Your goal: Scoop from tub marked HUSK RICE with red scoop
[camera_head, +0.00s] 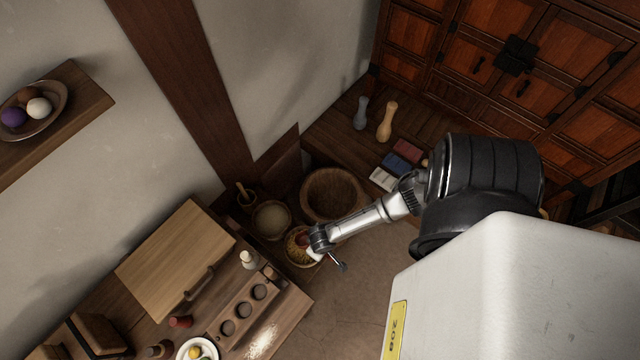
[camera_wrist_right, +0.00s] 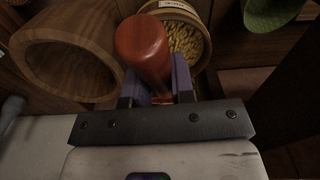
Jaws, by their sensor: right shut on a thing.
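My right gripper (camera_wrist_right: 158,92) is shut on the red scoop (camera_wrist_right: 143,48), whose rounded reddish-brown end points away from my wrist. A wooden tub of yellow grain (camera_wrist_right: 186,40) is just beyond the scoop in the wrist view; its rim carries a pale label too small to read. In the head view my right gripper (camera_head: 318,240) is over the right edge of this grain tub (camera_head: 292,258). The scoop's far end is hidden, so I cannot tell whether it touches grain. My left gripper is out of view.
A large wooden bowl (camera_head: 332,172) stands behind, also at left in the wrist view (camera_wrist_right: 20,52). A tub of pale grain (camera_head: 272,220) is close left of the grain tub. A wooden block with round holes (camera_head: 245,305) and a cutting board (camera_head: 170,262) are left. A green object (camera_wrist_right: 268,14) is upper right.

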